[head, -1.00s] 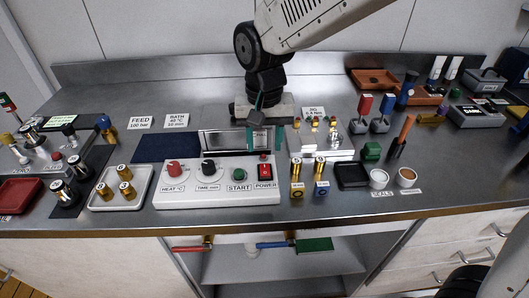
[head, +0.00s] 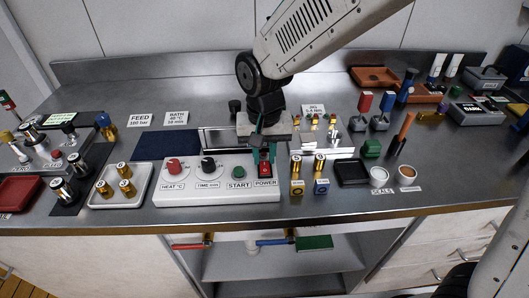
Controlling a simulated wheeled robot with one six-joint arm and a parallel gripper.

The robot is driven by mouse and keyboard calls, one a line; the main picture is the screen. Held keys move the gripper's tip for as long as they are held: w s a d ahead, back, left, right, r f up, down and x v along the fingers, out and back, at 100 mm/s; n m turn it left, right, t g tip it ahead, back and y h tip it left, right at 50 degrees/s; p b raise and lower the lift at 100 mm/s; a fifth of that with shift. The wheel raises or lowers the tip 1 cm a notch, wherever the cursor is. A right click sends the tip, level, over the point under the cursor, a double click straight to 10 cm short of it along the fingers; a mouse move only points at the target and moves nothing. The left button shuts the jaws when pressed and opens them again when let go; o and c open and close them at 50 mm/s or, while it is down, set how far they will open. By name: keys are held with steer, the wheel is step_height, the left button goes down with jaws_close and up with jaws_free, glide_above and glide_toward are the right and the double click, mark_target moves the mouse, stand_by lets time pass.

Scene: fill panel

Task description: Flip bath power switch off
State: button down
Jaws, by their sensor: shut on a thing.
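The bath control panel (head: 219,194) is a white box at the front of the bench. It carries a red heat knob (head: 173,165), a black time knob (head: 208,164), a green start button (head: 239,172) and a red power switch (head: 265,169) at its right end. My gripper (head: 263,158) points down over the power switch. Its teal fingers are at the switch's upper part, one on each side, and look closed on it. The fingers hide the top of the switch, so I cannot tell which way the rocker is tilted.
Brass fittings (head: 297,170) stand just right of the panel, beside a black tray (head: 353,172). A dark blue mat (head: 167,146) lies behind the panel.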

mark_target(265, 168)
steer(key=shift+s+r+t, duration=0.15)
steer(key=shift+s+t, duration=0.15)
steer(key=shift+t, duration=0.9)
steer(key=c, duration=1.2)
jaws_free()
steer(key=shift+c, duration=0.2)
steer(key=shift+r, duration=0.1)
steer(key=v, duration=0.7)
steer(key=shift+r, duration=0.3)
